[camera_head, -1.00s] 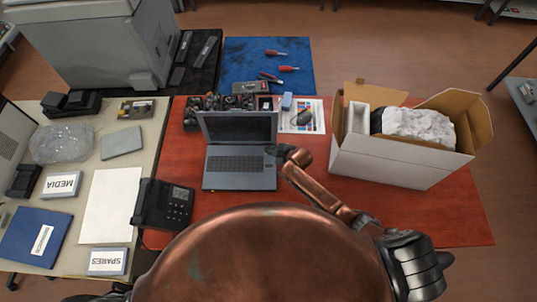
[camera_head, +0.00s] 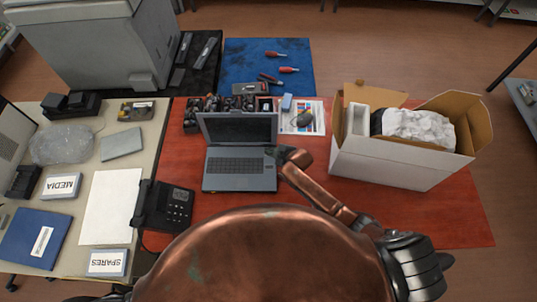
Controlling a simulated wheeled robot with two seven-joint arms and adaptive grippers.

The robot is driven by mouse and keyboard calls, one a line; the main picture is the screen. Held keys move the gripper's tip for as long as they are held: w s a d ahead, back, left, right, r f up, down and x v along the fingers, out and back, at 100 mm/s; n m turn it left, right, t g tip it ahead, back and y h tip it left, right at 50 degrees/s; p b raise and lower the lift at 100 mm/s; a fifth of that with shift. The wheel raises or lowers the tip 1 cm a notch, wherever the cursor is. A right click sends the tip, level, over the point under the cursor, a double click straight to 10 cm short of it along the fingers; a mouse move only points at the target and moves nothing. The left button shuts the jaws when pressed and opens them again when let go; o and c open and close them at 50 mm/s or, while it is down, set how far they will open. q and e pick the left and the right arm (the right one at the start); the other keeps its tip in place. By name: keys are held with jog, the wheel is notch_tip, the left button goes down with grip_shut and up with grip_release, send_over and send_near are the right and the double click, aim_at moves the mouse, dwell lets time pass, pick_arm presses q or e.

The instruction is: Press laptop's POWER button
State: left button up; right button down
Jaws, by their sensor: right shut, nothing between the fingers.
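An open dark laptop (camera_head: 240,181) stands on the red table, its black screen (camera_head: 238,127) tilted up at the back and its keyboard facing me. My right gripper (camera_head: 274,154) is shut and empty. Its tip is at the right edge of the laptop's keyboard deck, near the hinge. I cannot tell whether it touches the laptop. The power button is not discernible; the gripper may cover that corner. My left gripper is not in view.
An open cardboard box (camera_head: 385,165) stands right of the laptop. A black desk phone (camera_head: 163,205) sits to its left. A mouse (camera_head: 305,118) on a printed sheet and several dark items (camera_head: 212,105) lie behind it.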

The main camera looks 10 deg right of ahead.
jog(key=shift+f, duration=0.15)
jog(key=shift+f, duration=0.3)
jog(key=shift+f+b, duration=0.4)
dwell(0.7)
jog(key=shift+r, duration=0.1)
jog(key=shift+r+p, duration=0.7)
jog(key=shift+p, duration=0.15)
notch_tip(320, 180, up, 5)
jog(key=p, duration=0.5)
jog(key=shift+r, duration=0.1)
